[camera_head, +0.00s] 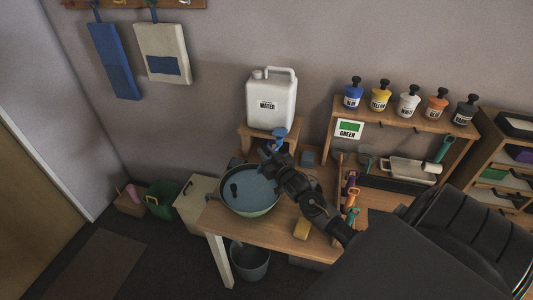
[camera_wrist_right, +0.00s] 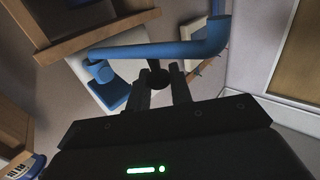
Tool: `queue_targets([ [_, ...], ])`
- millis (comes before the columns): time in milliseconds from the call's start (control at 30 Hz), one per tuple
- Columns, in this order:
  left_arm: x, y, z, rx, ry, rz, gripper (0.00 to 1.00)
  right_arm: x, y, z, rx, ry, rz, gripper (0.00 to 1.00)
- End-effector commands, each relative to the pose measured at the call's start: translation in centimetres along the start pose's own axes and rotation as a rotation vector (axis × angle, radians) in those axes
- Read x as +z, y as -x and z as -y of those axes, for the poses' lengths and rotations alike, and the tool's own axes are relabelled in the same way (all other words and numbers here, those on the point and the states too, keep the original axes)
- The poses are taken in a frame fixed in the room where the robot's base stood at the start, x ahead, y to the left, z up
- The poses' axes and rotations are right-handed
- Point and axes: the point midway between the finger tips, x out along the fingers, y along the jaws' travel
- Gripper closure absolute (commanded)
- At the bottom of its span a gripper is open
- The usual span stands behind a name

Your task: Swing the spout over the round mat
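The blue spout (camera_head: 279,134) is below the white water jug (camera_head: 270,98) in the head view. In the right wrist view the spout (camera_wrist_right: 150,50) is a long blue pipe with an elbow at its right end. My right gripper (camera_head: 268,152) is at the spout, above the basin's back edge. My left gripper is not in view.
The jug stands on a small wooden stand (camera_head: 246,130). Right of my arm are a green-labelled card (camera_head: 349,128), a shelf with several colour bottles (camera_head: 381,97), and small tools (camera_head: 352,196). A yellow block (camera_head: 302,229) lies near the front edge. A bucket (camera_head: 250,262) stands below.

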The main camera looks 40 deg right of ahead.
Motion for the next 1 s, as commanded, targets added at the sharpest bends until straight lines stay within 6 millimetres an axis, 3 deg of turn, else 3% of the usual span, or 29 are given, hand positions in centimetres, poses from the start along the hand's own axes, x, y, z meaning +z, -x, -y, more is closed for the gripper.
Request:
queue_targets([
  [100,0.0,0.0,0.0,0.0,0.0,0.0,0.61,0.0,0.0,0.0,0.0,0.0,0.0,1.0],
  [833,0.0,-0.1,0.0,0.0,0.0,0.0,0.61,0.1,1.1,-0.8,-0.138,0.0,0.002,1.0],
  [867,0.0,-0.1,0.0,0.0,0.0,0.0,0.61,0.1,1.1,-0.8,-0.138,0.0,0.002,0.75],
  [1000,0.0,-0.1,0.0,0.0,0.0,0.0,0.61,0.0,1.1,-0.8,-0.138,0.0,0.001,0.59],
])
